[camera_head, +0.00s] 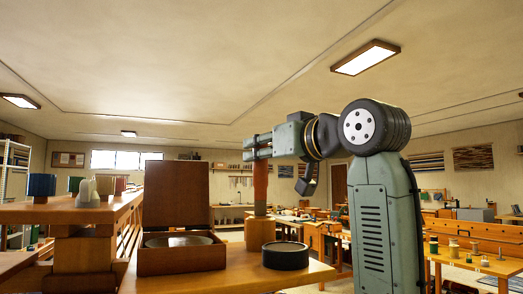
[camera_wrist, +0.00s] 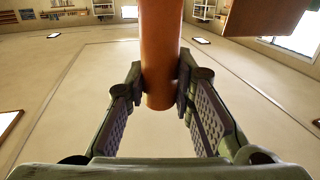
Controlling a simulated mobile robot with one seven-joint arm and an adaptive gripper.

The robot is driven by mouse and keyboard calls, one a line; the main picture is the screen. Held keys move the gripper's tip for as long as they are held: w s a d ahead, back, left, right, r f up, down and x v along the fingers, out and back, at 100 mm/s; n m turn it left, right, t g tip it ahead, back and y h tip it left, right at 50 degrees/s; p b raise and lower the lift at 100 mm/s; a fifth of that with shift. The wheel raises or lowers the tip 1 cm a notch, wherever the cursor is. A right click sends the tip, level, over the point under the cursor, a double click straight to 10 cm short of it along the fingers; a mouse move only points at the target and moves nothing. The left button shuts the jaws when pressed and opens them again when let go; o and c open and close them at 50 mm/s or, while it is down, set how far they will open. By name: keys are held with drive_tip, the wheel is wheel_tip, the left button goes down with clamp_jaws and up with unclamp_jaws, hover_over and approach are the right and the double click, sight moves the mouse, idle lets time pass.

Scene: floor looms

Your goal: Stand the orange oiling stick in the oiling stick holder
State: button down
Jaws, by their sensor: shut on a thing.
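The orange oiling stick (camera_head: 260,183) is upright in the head view, below my gripper (camera_head: 258,147). In the wrist view the stick (camera_wrist: 160,50) stands between the two fingers (camera_wrist: 162,88), which are shut on it close to one end. The light wooden block (camera_head: 261,233), which looks like the oiling stick holder, stands on the bench directly under the stick. The stick's lower end meets the block's top in the picture. I cannot tell whether it is inside the block or just above or behind it.
An open wooden box (camera_head: 181,259) with a raised lid (camera_head: 176,196) stands left of the block. A black round dish (camera_head: 285,257) stands to its right. A wooden loom frame (camera_head: 85,215) with spools is at the left. The bench (camera_head: 240,277) has a little bare room in front.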

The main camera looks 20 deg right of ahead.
sight(265, 177)
drive_tip(key=shift+f, duration=0.2)
drive_tip(key=shift+f+b, duration=1.9)
drive_tip(key=shift+f, duration=0.55)
drive_tip(key=c, duration=1.3)
unclamp_jaws()
drive_tip(key=v, duration=1.2)
